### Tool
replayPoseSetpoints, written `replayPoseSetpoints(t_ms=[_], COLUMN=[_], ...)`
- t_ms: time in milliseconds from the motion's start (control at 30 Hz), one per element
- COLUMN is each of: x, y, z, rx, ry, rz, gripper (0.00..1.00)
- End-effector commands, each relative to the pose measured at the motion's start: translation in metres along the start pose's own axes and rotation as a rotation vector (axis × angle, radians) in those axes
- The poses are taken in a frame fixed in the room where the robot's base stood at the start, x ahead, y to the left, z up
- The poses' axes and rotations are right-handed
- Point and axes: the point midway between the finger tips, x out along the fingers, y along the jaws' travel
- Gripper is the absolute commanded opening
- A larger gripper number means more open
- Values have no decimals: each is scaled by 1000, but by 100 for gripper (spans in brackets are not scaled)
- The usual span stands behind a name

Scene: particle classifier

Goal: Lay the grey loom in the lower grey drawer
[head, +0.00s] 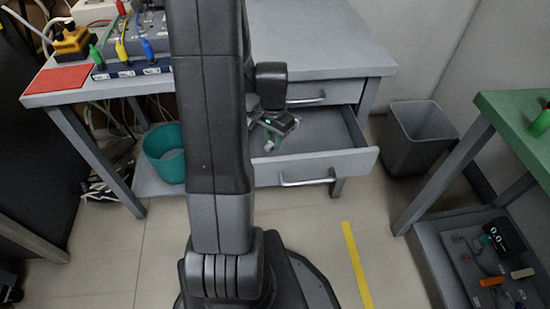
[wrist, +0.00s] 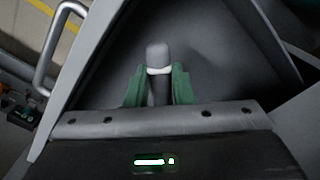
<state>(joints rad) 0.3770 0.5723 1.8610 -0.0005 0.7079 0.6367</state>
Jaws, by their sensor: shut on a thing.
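The lower grey drawer (head: 352,160) is pulled open under the grey bench, and its inside looks empty where it shows. My gripper (head: 270,145) is over the left part of the open drawer. In the wrist view, my gripper (wrist: 158,88) has its green fingers shut on the grey loom (wrist: 158,54), a grey end piece with a white band. The drawer's dark inside (wrist: 215,50) lies behind it. The height of the loom above the drawer floor is hard to tell.
The upper drawer (head: 305,97) is shut above. A teal bin (head: 165,153) stands left of the drawers, and a dark grey bin (head: 415,135) stands right. A green-topped table (head: 510,105) is at the far right.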

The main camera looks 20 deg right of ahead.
Motion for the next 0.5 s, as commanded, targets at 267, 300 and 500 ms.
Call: replayPoseSetpoints(t_ms=[267, 300, 500], x=[30, 31, 55], y=[0, 0, 0], z=[1, 1, 3], rx=[2, 3, 5], ry=[1, 1, -1], rz=[0, 0, 1], gripper=[0, 0, 0])
